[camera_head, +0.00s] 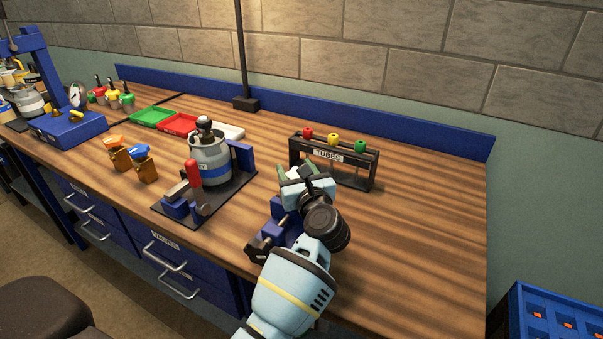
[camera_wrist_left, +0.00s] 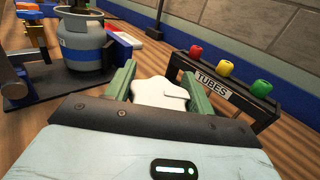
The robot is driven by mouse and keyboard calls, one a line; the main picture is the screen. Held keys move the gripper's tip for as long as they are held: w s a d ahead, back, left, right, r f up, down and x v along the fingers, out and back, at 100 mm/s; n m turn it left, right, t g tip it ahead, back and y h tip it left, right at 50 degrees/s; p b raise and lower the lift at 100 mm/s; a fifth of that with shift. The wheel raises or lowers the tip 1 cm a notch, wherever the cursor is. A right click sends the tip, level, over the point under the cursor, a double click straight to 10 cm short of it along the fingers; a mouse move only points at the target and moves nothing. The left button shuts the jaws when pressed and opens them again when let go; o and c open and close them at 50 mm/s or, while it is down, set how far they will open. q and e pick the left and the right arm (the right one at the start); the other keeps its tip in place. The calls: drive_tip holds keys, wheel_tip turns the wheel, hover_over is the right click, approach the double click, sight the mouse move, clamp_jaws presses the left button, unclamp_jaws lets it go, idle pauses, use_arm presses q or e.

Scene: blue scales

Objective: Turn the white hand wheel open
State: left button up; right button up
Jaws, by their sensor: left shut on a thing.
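The white hand wheel (camera_wrist_left: 160,92) shows in the left wrist view between the green fingers of my left gripper (camera_wrist_left: 157,88). Its rim is partly visible, with a notch on its right side; its lower part is hidden behind the gripper body. My left gripper (camera_head: 307,176) is shut on the wheel, its fingers at the wheel's two sides. In the head view the gripper and wrist cover most of the wheel. A blue fixture (camera_head: 272,238) with dark parts stands under the gripper near the table's front edge. My right gripper is not in view.
A dark tube rack (camera_head: 330,157) with red, yellow and green caps stands just behind the gripper. A grey canister (camera_head: 210,160) on a dark plate (camera_head: 232,190) is to the left. Red (camera_head: 178,124) and green (camera_head: 150,116) trays lie farther back. The table's right side is clear.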

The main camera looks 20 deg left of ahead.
use_arm(q)
drive_tip(key=shift+f+n+g+y+b, duration=0.2)
drive_tip(key=shift+n+g+y+b, duration=0.1)
drive_tip(key=shift+g+y+b, duration=0.15)
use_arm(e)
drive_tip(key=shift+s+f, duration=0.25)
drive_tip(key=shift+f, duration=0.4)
use_arm(q)
drive_tip(key=shift+a+r+n+g+y, duration=0.1)
drive_tip(key=shift+r+n+g+y, duration=0.15)
drive_tip(key=shift+n, duration=0.05)
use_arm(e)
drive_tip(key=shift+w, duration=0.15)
use_arm(q)
drive_tip(key=o, duration=0.9)
drive_tip(key=shift+c, duration=0.2)
drive_tip(key=shift+o, duration=0.5)
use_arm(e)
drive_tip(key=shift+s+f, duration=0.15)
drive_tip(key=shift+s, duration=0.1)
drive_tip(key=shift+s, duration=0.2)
